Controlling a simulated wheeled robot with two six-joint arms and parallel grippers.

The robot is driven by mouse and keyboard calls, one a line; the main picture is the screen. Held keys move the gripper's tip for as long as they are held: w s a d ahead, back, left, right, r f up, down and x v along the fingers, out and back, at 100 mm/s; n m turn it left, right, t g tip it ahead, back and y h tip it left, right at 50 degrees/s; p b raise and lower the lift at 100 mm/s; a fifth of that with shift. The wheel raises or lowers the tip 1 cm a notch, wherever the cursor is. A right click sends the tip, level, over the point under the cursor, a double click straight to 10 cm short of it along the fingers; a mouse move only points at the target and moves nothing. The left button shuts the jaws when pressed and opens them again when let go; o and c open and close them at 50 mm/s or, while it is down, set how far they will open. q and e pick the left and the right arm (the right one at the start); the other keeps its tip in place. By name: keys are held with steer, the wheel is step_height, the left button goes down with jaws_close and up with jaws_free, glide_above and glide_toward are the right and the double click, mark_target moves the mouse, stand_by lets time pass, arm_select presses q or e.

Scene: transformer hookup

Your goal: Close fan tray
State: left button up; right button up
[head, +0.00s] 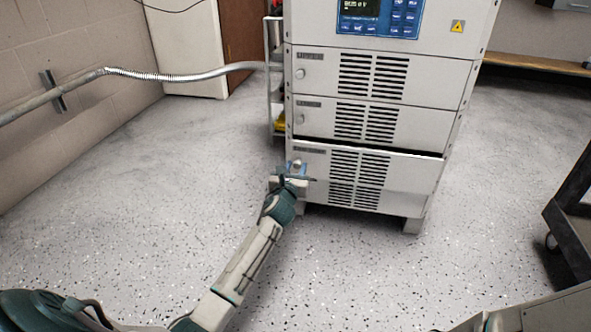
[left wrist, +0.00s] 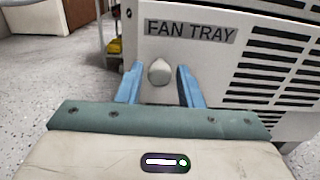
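The fan tray (head: 395,183) is the lowest vented panel of the grey cabinet. A dark gap shows along its top edge, so it stands out from the cabinet front. In the left wrist view its label "FAN TRAY" (left wrist: 190,30) shows above a round pale knob (left wrist: 159,71). My left gripper (head: 296,168) is at the knob at the tray's left end. Its blue fingers (left wrist: 158,86) are apart, one on each side of the knob, with visible space between them and it. My right gripper does not show.
Above the tray are two more vented panels, upper (head: 376,76) and lower (head: 376,120), and a blue control panel (head: 379,17). A flexible conduit (head: 180,73) runs from the left wall towards the cabinet. A dark cart (head: 572,215) stands at right. The speckled floor between is clear.

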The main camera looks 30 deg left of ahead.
arm_select(q)
jaws_close()
steer(key=shift+p+x, duration=0.35)
steer(key=shift+x, duration=1.15)
steer(key=shift+w+a+r, duration=0.1)
steer(key=shift+w, duration=0.15)
jaws_free()
steer(key=o, duration=0.3)
steer(key=shift+w, duration=0.1)
